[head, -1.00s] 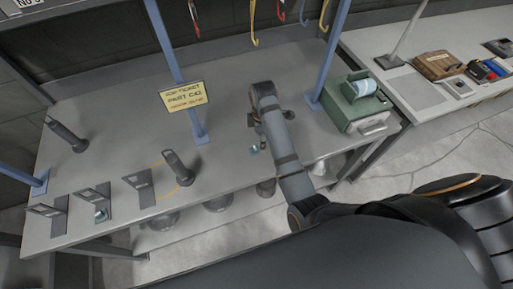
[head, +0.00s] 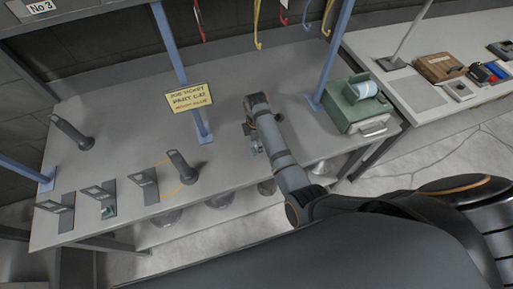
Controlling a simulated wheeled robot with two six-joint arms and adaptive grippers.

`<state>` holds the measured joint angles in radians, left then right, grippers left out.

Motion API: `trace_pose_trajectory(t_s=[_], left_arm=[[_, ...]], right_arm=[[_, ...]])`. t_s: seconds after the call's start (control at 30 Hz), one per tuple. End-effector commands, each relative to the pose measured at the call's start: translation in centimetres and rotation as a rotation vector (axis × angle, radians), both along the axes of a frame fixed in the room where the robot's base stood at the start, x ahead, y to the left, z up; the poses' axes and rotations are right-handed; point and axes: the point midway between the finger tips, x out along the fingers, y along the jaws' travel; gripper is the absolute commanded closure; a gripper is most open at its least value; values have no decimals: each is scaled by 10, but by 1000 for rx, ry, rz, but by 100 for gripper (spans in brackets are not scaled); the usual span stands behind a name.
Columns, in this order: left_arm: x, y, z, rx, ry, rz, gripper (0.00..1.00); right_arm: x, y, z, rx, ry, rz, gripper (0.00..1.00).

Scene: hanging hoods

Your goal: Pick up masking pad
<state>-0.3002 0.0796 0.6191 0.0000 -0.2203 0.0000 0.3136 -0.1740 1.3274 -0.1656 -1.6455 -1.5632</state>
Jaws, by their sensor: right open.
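A small teal pad (head: 255,151), which may be the masking pad, shows on the grey workbench (head: 110,120) near its front edge. It is small and partly crowded by my right arm, so its shape is hard to tell. My right gripper (head: 250,135) is open and points down just above and beside the pad, apart from it as far as I can tell. Another teal piece (head: 108,212) shows at a grey bracket on the left front of the bench. My left gripper is not in view.
A yellow job ticket sign (head: 190,97) stands by a blue post. A green box (head: 357,108) with a blue-and-white roll sits at the right end. Dark upright parts (head: 181,167) and several brackets (head: 57,211) stand on the left. Hooks hang overhead (head: 258,28).

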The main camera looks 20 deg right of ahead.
Motion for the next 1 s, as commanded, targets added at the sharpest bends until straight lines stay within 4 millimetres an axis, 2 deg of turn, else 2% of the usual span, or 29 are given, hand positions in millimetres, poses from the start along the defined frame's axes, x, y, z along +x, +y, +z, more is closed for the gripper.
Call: trace_pose_trajectory(t_s=[0.17, 0.4, 0.73, 1.0], left_arm=[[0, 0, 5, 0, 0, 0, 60], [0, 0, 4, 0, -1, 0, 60], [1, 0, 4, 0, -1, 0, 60], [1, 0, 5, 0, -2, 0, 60]], right_arm=[[0, -1, -20, -1, 0, 0, 51], [0, 0, -23, -1, -2, 0, 52], [0, 0, -22, 0, -1, 0, 97], [0, 0, -22, 0, -2, 0, 99]])
